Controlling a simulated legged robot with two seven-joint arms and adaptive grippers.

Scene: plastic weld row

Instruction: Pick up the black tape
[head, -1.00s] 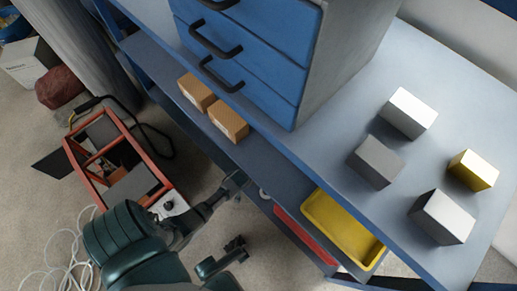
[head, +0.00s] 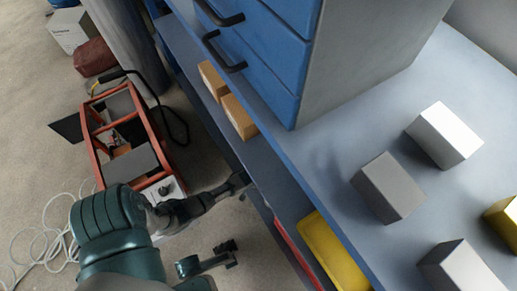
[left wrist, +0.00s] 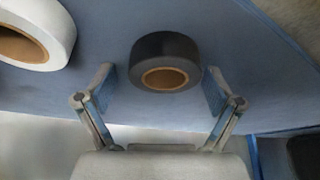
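The black tape (left wrist: 165,62) is a dark roll with a brown core. In the left wrist view it lies on a blue-grey shelf (left wrist: 105,35). My left gripper (left wrist: 160,88) is open, with its fingers apart on either side of the tape's near part; I cannot tell whether either touches it. In the head view my left gripper (head: 238,214) is low at the edge of the bench's lower shelf. The tape cannot be made out there. My right gripper is not in view.
A white roll (left wrist: 35,32) lies left of the tape. The worktop (head: 335,135) overhangs the lower shelf, which holds cardboard boxes (head: 240,117) and a yellow tray (head: 325,250). Several blocks stand on top. A red-framed machine (head: 125,135) and white cable (head: 45,240) are on the floor.

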